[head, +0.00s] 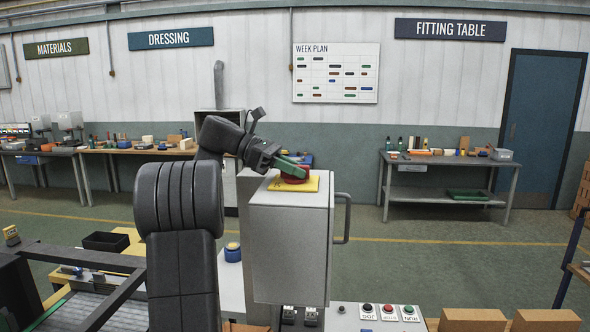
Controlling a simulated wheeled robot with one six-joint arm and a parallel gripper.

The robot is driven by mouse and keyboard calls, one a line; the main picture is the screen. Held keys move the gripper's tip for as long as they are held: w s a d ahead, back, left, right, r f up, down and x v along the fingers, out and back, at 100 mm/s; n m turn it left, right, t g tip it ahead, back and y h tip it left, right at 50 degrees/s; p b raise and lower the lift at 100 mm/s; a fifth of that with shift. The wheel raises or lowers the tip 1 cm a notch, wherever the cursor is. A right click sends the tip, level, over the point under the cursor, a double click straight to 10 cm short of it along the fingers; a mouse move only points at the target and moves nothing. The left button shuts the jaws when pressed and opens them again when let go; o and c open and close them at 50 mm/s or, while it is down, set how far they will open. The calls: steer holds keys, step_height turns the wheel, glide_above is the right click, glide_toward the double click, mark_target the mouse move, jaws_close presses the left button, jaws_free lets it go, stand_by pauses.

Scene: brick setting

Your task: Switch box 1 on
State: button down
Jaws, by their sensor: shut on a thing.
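A grey switch box (290,245) stands in the middle of the head view, with a handle on its right side. A yellow plate (312,185) lies on its top, and a red knob (296,178) sits on the plate. My gripper (292,166) reaches in from the left, with its green finger part across the knob. It is shut on the red knob, whose far side is partly hidden. I cannot read a number on the box.
A panel (387,312) with labelled push buttons lies in front of the box, with cardboard-coloured blocks (472,320) to its right. A blue round item (233,252) is left of the box. Work tables (443,160) stand along the back wall; the floor between is clear.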

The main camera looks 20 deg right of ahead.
steer(key=shift+m+g, duration=0.3)
stand_by(0.4)
steer(key=c, duration=1.4)
jaws_free()
steer(key=shift+o, duration=0.2)
